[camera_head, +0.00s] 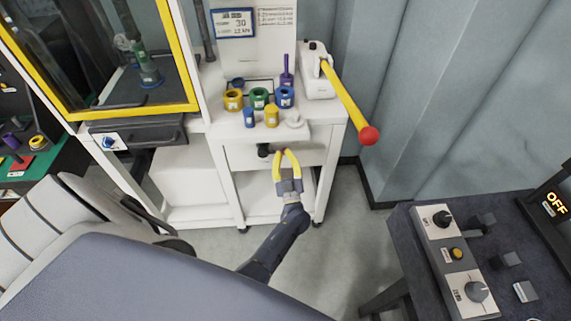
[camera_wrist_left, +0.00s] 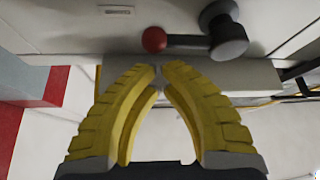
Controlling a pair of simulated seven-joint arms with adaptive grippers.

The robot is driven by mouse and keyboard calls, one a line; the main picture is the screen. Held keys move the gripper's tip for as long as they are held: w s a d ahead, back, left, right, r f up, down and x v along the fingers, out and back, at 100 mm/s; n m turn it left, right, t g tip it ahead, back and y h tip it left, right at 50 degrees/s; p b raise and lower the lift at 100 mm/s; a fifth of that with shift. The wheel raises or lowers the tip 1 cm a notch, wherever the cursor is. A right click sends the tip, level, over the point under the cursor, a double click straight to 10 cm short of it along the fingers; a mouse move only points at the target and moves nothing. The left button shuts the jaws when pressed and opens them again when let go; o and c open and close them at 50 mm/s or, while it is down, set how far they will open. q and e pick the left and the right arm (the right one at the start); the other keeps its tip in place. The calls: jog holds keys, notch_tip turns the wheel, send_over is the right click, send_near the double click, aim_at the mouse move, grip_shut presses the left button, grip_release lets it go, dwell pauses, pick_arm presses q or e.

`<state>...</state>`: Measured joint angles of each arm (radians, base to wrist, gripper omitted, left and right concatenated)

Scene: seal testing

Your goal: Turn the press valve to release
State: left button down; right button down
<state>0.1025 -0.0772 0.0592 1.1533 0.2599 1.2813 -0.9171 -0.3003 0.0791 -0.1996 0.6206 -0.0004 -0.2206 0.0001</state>
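The press valve (camera_wrist_left: 228,38) is a dark round knob with a short lever ending in a red ball (camera_wrist_left: 153,39), set on the white front panel. In the left wrist view the lever lies roughly level, ball to the left. In the head view the valve (camera_head: 264,150) is a small dark shape under the bench top. My left gripper (camera_head: 286,152) has yellow ribbed fingers bowed around a gap, with their tips (camera_wrist_left: 161,68) almost together. The tips are close to the valve, just short of the red ball, with nothing visible between them. My right gripper is out of view.
Above the valve, the white bench (camera_head: 215,127) carries several coloured rings and plugs (camera_head: 258,97). A press with a yellow handle (camera_head: 345,98) and red knob overhangs the bench's right side. A dark control table (camera_head: 400,232) stands at lower right. Floor (camera_head: 345,215) is clear between.

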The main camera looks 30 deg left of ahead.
pick_arm(q)
jog(key=shift+x, duration=0.8)
